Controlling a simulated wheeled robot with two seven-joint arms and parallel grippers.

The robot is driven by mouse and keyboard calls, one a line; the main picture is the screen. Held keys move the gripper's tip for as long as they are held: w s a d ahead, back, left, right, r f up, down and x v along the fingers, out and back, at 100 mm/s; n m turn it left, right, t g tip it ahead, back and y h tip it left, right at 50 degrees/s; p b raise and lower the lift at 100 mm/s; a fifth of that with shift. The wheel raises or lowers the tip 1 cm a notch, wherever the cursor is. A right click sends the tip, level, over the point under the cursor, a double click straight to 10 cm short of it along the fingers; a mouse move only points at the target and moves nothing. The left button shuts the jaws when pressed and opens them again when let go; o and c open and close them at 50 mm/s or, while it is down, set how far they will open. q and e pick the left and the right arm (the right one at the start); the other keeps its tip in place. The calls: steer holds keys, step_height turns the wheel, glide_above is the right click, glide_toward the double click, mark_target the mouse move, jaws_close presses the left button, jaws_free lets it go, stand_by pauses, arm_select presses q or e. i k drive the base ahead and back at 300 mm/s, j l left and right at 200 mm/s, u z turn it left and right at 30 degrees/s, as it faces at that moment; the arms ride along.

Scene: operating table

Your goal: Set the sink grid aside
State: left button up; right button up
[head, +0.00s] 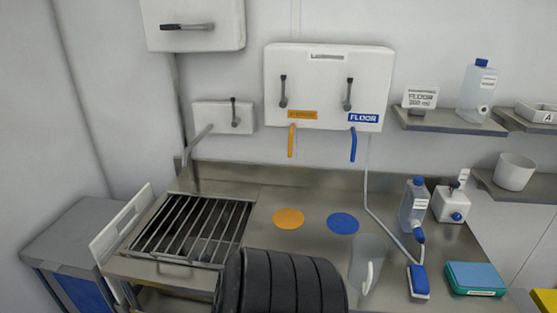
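The sink grid (199,228), a metal frame of parallel bars, lies over the dark sink basin at the left of the steel counter. A small loop handle (174,269) shows at its front edge. The grid looks flat and in place, and nothing rests on it. Neither of my grippers is in view.
Orange (288,219) and blue (343,223) discs mark the middle counter.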

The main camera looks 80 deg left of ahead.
mark_target(161, 256)
steer(key=u, duration=3.55)
